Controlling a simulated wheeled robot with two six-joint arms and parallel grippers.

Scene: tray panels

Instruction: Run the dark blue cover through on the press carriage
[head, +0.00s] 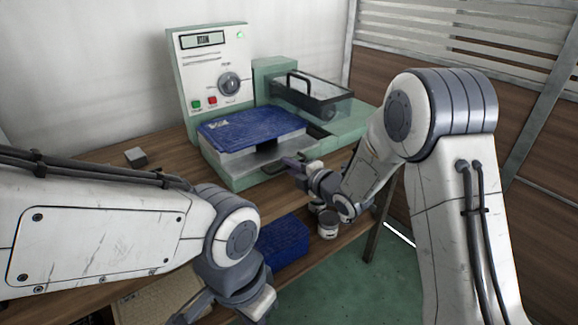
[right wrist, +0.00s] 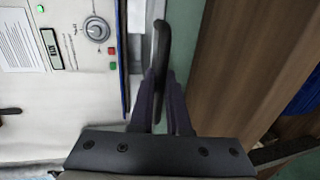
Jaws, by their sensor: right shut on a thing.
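The dark blue cover (head: 255,124) lies flat, with a pale label at its left corner, on the light carriage (head: 238,162) at the front of the green and white press (head: 212,70). Its thin blue edge shows in the right wrist view (right wrist: 124,70). My right gripper (head: 297,163) is at the front of the carriage, shut on a black handle bar (right wrist: 161,45); the bar stands between its two fingers in the right wrist view. My left gripper (head: 235,298) is low at the bottom of the head view; its fingertips are largely hidden or cut off.
A clear hood with a black handle (head: 318,98) stands right of the press panel. A small grey block (head: 136,157) lies on the wooden bench (head: 165,178) at left. Another dark blue item (head: 286,238) and a small jar (head: 328,226) are near the bench's front edge.

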